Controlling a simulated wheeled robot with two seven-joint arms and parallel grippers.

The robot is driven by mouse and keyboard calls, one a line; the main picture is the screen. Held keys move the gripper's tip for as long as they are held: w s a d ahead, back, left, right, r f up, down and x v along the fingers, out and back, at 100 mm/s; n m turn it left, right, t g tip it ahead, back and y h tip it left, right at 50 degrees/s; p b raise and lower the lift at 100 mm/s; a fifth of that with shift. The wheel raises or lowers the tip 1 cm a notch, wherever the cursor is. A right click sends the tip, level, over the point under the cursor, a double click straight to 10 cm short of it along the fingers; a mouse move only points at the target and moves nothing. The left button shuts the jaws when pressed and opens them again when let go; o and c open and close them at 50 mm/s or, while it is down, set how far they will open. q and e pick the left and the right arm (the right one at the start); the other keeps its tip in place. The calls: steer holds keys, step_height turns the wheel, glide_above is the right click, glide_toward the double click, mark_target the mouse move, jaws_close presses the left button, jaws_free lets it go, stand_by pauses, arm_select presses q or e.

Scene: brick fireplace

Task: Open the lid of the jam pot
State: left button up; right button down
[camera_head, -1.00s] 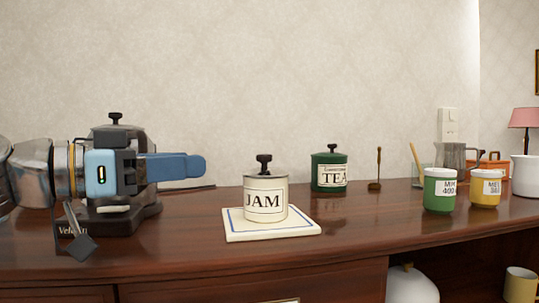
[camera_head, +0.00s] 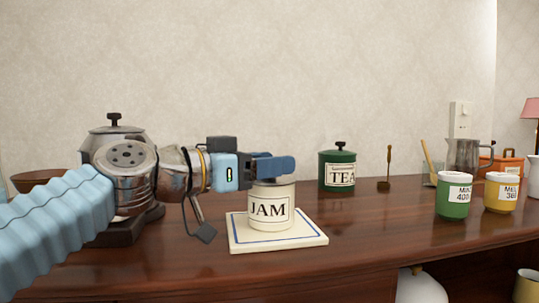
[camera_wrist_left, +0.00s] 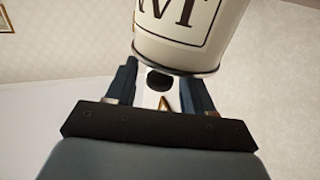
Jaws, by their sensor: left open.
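The cream jam pot (camera_head: 270,211), with a black JAM label, stands upright on a white square tile with a blue line (camera_head: 300,239). My left gripper (camera_head: 274,168) reaches in from the left at the height of the pot's top, and its blue fingers hide the lid's knob in the head view. In the left wrist view the pot (camera_wrist_left: 190,30) appears upside down. The dark knob (camera_wrist_left: 159,79) lies between the two spread fingers of my left gripper (camera_wrist_left: 158,85), with gaps on both sides. The lid is on the pot. My right gripper is out of view.
A green TEA tin (camera_head: 338,171) stands behind and right of the jam pot. A metal machine (camera_head: 114,133) stands behind my left arm. Green (camera_head: 454,195) and yellow (camera_head: 502,192) labelled cups are at the right. The wooden top (camera_head: 370,220) is clear right of the tile.

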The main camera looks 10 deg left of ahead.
arm_select(q)
steer(key=shift+w+d, duration=0.1)
steer(key=shift+d, duration=0.05)
jaws_close()
stand_by(0.4)
